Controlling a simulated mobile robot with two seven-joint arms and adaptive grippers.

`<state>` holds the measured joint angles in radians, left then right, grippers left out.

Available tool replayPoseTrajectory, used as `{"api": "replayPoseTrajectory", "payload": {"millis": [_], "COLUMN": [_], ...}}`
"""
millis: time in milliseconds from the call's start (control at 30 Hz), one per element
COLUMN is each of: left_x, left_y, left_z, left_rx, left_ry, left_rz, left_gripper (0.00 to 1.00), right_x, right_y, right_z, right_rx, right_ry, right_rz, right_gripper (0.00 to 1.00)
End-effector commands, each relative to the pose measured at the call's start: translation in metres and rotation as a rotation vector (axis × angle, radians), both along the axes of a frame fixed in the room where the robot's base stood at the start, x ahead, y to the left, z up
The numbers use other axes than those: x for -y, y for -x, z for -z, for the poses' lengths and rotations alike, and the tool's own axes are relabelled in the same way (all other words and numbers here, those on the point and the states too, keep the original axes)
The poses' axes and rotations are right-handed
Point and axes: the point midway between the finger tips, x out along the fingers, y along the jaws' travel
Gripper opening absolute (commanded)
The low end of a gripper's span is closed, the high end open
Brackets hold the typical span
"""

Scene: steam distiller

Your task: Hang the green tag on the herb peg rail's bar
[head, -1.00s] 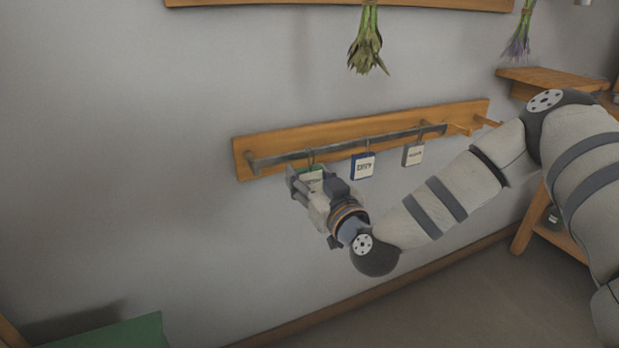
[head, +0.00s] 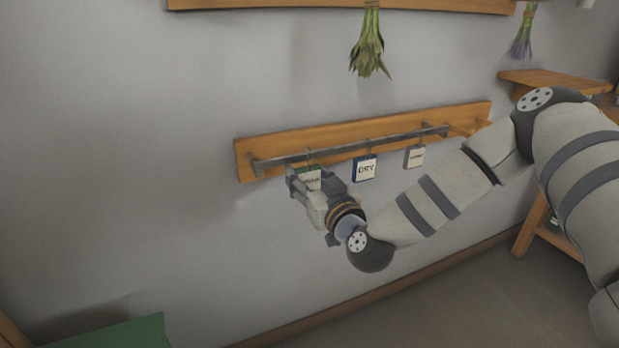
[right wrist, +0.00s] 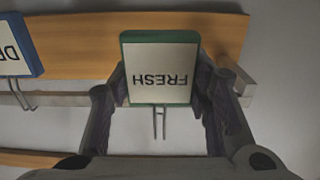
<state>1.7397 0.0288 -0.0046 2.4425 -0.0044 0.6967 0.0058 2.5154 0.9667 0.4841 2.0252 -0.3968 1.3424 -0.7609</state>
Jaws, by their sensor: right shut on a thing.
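The green tag (right wrist: 160,66), with a white face reading FRESH, is gripped between the fingers of my right gripper (right wrist: 160,88). In the head view the tag (head: 311,178) shows just below the left part of the bar (head: 330,149) of the herb peg rail (head: 245,164). Its thin wire hook (right wrist: 160,124) reaches the bar's height. I cannot tell whether the hook is over the bar or only in front of it. My right gripper also shows in the head view (head: 304,182), under the bar's left end. My left gripper is out of view.
A blue-edged tag (head: 364,168) and a grey tag (head: 414,157) hang from the bar to the right of the green one. A dried herb bunch (head: 370,48) hangs above. The wall below the rail is clear.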

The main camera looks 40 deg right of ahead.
Motion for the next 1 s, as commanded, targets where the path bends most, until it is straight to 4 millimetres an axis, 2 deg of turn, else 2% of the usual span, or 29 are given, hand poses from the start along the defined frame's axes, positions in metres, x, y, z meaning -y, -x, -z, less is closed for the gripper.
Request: {"api": "replayPoseTrajectory", "payload": {"millis": [500, 1000], "left_x": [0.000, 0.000], "left_y": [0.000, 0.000], "left_z": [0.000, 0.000], "left_rx": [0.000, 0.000], "left_ry": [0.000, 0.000], "left_rz": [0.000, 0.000], "left_gripper": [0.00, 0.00], "right_x": [0.004, 0.005], "right_y": [-0.019, -0.020], "right_z": [0.000, -0.001], "right_rx": [0.002, 0.001], "right_ry": [0.000, -0.001], "right_rz": [0.000, 0.000], "right_gripper": [0.26, 0.26]}}
